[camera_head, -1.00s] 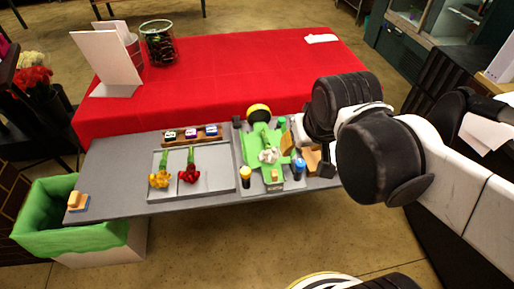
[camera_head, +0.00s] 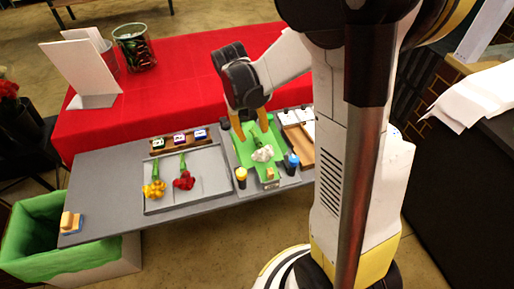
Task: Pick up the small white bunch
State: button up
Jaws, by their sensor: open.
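The small white bunch (camera_head: 263,154) lies on the green board (camera_head: 244,157) at the right part of the grey table. Its white blooms point toward the front and its green stems (camera_head: 258,139) toward the back. My gripper (camera_head: 251,129) is above the back of the board, its orange fingers apart and pointing down near the stem end. The fingers look empty. Whether they touch the board or the stems I cannot tell.
A grey tray (camera_head: 211,190) left of the board holds a yellow bunch (camera_head: 153,190) and a red bunch (camera_head: 184,181). A yellow-topped bottle (camera_head: 241,177) and a blue-topped bottle (camera_head: 292,164) flank the board. A glass vase (camera_head: 136,50) stands on the red cloth (camera_head: 190,80).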

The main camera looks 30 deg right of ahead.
aim_at(257, 140)
jog(key=f+b, duration=0.1)
jog(key=f, duration=0.1)
jog(key=d+f+b, duration=0.1)
jog(key=f, duration=0.3)
jog(key=shift+s+d+b, duration=0.15)
jog(key=shift+d+b, duration=0.2)
jog(key=shift+b, duration=0.05)
jog(key=shift+r, duration=0.1)
grip_shut()
